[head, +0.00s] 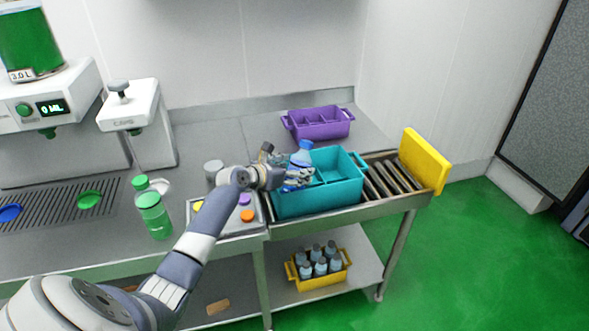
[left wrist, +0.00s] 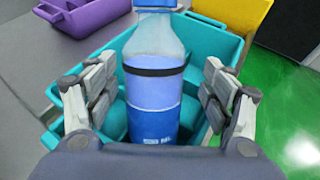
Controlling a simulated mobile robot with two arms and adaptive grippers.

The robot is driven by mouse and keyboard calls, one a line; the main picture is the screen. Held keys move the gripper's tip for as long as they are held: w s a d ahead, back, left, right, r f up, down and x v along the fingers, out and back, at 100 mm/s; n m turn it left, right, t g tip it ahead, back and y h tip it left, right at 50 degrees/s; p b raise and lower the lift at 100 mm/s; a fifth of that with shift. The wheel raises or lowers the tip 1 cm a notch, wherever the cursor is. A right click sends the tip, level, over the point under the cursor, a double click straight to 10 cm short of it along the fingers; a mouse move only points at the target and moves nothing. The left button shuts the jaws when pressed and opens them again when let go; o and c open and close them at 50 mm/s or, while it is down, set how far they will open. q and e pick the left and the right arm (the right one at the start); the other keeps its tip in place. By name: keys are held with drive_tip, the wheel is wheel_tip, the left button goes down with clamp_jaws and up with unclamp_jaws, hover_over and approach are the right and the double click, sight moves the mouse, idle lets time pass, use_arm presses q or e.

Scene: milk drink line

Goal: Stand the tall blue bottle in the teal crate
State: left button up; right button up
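The tall blue bottle (head: 303,152) has a blue cap and a dark band. It stands roughly upright at the left part of the teal crate (head: 325,197), with its lower part hidden by the crate wall in the head view. In the left wrist view the bottle (left wrist: 153,95) is between the fingers of my left gripper (left wrist: 160,88), with a gap showing on both sides. The left gripper (head: 297,178) is open around the bottle, low over the crate. The bottle's base is hidden. My right gripper is not in view.
A purple crate (head: 320,123) stands behind the teal crate. A yellow panel (head: 425,161) stands at the end of the roller rack (head: 385,178). A tray with colored caps (head: 228,225) and green bottles (head: 154,215) are to the left. A yellow crate (head: 321,280) with several bottles is below.

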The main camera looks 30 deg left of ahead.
use_arm(q)
drive_tip(key=shift+w, duration=0.1)
drive_tip(key=shift+a+r, duration=0.1)
drive_tip(key=shift+r, duration=0.05)
drive_tip(key=b+v, duration=0.1)
drive_tip(key=v, duration=1.1)
drive_tip(key=shift+r, duration=0.45)
